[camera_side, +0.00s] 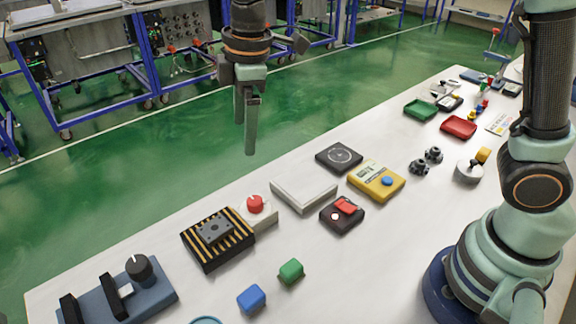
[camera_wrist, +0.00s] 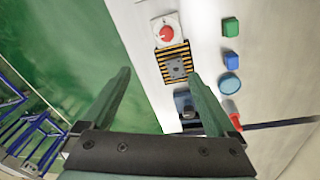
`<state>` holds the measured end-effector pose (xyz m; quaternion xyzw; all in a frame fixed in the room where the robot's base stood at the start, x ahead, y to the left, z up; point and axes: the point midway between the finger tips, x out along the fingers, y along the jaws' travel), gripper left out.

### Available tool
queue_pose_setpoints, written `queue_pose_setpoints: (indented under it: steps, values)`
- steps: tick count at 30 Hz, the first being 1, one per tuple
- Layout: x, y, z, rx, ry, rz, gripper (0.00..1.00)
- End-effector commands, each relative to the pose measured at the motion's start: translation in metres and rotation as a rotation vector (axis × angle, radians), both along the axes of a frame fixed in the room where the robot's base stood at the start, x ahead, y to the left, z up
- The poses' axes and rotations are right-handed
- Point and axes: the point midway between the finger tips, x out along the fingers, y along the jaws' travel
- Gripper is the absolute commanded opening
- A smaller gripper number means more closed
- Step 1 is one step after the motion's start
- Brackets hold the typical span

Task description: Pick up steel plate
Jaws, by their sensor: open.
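The steel plate (camera_side: 214,228) is a small dark grey plate with holes. It lies on top of a black and yellow striped block (camera_side: 232,256) at the left of the white table. The plate also shows in the wrist view (camera_wrist: 177,67), between my fingers in the picture and nearer the right one. My gripper (camera_side: 249,125) is open and empty, high above the table, with its fingers pointing down. It also shows in the wrist view (camera_wrist: 160,76), with the fingers wide apart. Nothing touches the plate from above.
A red button on a white box (camera_side: 262,221) stands right behind the striped block. A blue-grey fixture with a black knob (camera_side: 138,268) is to the left. Green (camera_side: 291,272) and blue (camera_side: 251,299) cubes lie in front. A pale tray (camera_side: 303,195) is farther right.

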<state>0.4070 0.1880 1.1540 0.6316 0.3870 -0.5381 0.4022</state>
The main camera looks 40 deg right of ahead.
Motion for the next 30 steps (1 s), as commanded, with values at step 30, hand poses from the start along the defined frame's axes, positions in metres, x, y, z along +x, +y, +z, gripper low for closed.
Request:
queue_pose_setpoints:
  steps: [30]
  values:
    - [0.005, 0.091, -0.136, -0.083, 0.11, 0.444, 0.93]
